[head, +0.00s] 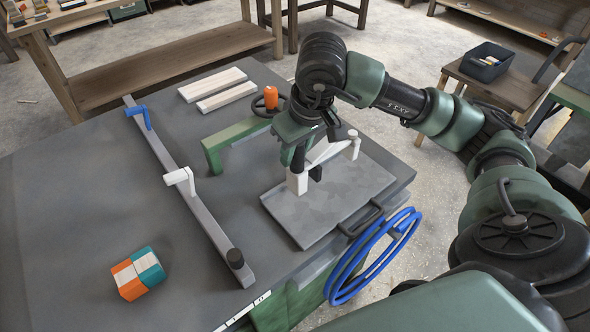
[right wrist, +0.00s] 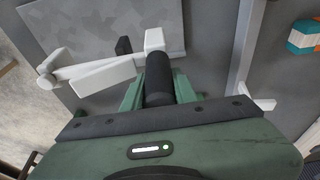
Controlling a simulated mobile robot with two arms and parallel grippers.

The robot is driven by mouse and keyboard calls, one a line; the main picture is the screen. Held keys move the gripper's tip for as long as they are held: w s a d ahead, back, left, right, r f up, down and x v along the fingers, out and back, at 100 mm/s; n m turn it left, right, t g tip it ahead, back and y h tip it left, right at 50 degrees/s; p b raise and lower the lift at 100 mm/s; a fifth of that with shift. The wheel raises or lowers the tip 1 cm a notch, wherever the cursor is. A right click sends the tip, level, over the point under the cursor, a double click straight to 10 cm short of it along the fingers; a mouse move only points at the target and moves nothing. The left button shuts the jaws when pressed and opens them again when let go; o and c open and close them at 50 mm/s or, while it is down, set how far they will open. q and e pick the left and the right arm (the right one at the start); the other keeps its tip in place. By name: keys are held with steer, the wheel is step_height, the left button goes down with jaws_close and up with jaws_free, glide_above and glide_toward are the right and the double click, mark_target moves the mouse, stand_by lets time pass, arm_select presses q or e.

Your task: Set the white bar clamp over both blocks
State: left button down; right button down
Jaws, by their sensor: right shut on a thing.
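The white bar clamp (head: 326,153) is in my right gripper (head: 300,155), over the grey metal plate near the table's right edge. In the right wrist view, the clamp (right wrist: 98,76) extends left from the green fingers (right wrist: 160,90), which are shut around its black grip. Whether the clamp touches the plate is unclear. The two blocks, one orange and white (head: 128,280) and one teal and white (head: 148,266), stand side by side at the table's front left. They also show in part at the right wrist view's upper right (right wrist: 305,38). My left gripper is not in view.
A long grey sash clamp (head: 205,214) with blue and white jaws lies between the plate (head: 345,195) and the blocks. A green clamp (head: 222,144) and two pale boards (head: 212,84) lie behind. A blue hose (head: 345,280) hangs at the right edge. The left tabletop is clear.

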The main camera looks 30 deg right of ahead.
step_height(320, 180, up, 12)
steer(key=shift+r, duration=0.1)
step_height(320, 180, up, 8)
steer(key=p, duration=0.7)
steer(key=shift+r, duration=0.15)
